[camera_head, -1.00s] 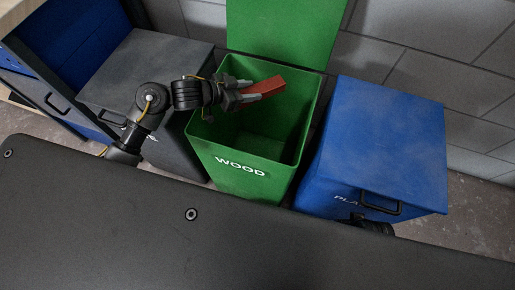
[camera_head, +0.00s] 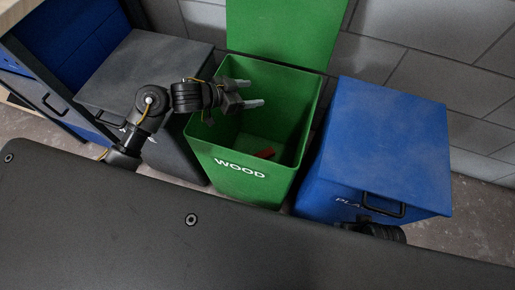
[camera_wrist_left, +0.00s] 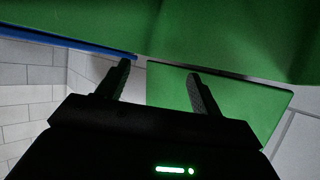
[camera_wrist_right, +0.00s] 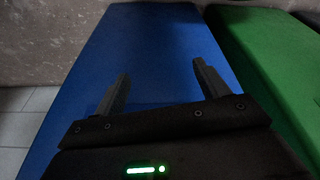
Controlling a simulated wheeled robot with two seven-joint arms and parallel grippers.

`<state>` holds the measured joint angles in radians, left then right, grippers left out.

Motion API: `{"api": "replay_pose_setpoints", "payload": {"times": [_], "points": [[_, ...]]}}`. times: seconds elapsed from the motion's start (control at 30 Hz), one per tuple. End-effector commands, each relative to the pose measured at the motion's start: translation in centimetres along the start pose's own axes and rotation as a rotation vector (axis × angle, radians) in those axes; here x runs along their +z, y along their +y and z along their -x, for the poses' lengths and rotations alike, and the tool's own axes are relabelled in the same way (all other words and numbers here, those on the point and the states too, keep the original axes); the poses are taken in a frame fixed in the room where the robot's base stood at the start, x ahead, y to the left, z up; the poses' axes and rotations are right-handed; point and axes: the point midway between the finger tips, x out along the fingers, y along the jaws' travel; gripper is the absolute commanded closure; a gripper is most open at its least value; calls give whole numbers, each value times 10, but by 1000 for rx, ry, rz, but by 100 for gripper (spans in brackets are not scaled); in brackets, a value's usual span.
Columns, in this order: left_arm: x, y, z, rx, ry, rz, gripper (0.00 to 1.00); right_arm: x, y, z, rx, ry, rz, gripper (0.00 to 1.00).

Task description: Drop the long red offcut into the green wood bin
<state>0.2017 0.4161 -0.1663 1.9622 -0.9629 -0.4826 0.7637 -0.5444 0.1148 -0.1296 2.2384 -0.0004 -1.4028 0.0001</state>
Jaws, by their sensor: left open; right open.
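The red offcut (camera_head: 265,153) lies inside the green wood bin (camera_head: 238,172), low down near its front wall; only part of it shows. The bin stands with its lid up, "WOOD" on its front. My left gripper (camera_head: 254,93) is open and empty over the bin's mouth, at its left side. In the left wrist view its two fingers (camera_wrist_left: 158,82) stand apart with nothing between them. My right gripper shows in the right wrist view (camera_wrist_right: 160,85), open and empty, in front of the blue bin; in the head view its fingers are hidden.
A closed blue bin (camera_head: 385,135) with a black handle stands right of the green bin. A dark grey bin (camera_head: 150,70) with a closed lid stands to the left. A blue-lined open unit (camera_head: 75,45) is at the far left. A grey block wall (camera_head: 440,45) is behind.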

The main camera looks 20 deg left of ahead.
Motion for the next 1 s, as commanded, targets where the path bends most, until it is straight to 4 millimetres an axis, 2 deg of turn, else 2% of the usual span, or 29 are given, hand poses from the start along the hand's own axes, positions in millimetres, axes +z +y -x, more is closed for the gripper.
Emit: {"api": "replay_pose_setpoints", "payload": {"times": [0.17, 0.27, 0.4, 0.7, 0.83, 1.0], "points": [[0, 0, 2, 0, -1, 0, 34, 0, 0, 0, 0, 0, 0, 26], [0, 0, 10, -2, -2, -2, 34, -1, 0, 2, 0, 3, 0, 26], [-1, 0, 35, -1, -5, -4, 34, 2, -1, -18, -3, -13, 3, 26], [0, 0, 90, -1, -3, -1, 34, 10, -3, -44, -5, -28, 5, 26], [0, 0, 103, -1, -2, 0, 34, 12, -3, -49, -6, -30, 5, 26], [0, 0, 108, 0, 0, 0, 34, 13, -3, -52, -6, -30, 5, 26]]}}
